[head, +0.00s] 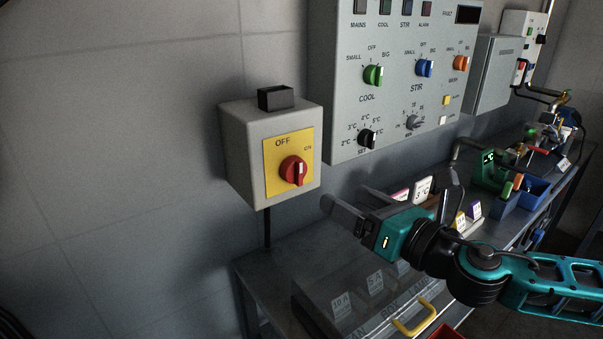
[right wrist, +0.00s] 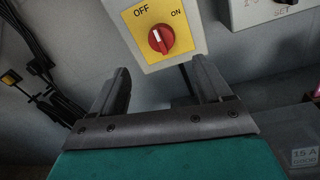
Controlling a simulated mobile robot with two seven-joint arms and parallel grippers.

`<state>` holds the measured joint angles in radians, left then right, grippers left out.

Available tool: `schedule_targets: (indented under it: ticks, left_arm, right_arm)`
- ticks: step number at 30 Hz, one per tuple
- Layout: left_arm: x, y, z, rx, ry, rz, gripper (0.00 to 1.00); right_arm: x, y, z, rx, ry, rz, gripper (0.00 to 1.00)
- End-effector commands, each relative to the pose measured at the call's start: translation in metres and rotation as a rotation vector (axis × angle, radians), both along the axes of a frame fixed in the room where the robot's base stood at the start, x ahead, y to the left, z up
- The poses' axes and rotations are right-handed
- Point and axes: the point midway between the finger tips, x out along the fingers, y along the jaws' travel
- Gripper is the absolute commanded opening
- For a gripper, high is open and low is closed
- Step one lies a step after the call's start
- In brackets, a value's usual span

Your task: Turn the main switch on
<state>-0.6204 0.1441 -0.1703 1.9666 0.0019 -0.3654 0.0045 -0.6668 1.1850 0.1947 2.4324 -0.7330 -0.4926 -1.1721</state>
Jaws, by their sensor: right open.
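The main switch is a red rotary knob (head: 293,170) on a yellow plate (head: 273,157) marked OFF and ON, on the front of a grey wall box (head: 238,150). In the right wrist view the knob (right wrist: 161,38) shows ahead of the fingers, with its white mark toward OFF at the upper left. My right gripper (head: 345,208) is open and empty, below and to the right of the knob and apart from it. Its two fingers (right wrist: 160,85) frame empty space below the switch box. My left gripper is not in view.
A large grey control panel (head: 345,100) with coloured knobs hangs right of the switch box. Below is a metal bench (head: 265,262) with a clear-lidded box with a yellow handle (head: 413,318), label cards and blue bins (head: 535,188). The wall left of the switch is bare.

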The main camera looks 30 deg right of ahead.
Motion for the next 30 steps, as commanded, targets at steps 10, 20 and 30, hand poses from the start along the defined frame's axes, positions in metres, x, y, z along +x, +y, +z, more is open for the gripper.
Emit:
schedule_targets:
  ticks: [10, 20, 30]
  left_arm:
    - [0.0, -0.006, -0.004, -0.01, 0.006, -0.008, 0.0]
    - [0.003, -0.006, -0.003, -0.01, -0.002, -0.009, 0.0]
    - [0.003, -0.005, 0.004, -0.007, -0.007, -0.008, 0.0]
  right_arm:
    - [0.023, 0.003, 0.001, -0.001, -0.003, -0.008, 0.78]
    - [0.04, 0.008, 0.001, -0.003, -0.003, -0.005, 0.78]
    - [0.065, 0.013, 0.002, 0.0, -0.002, -0.005, 0.78]
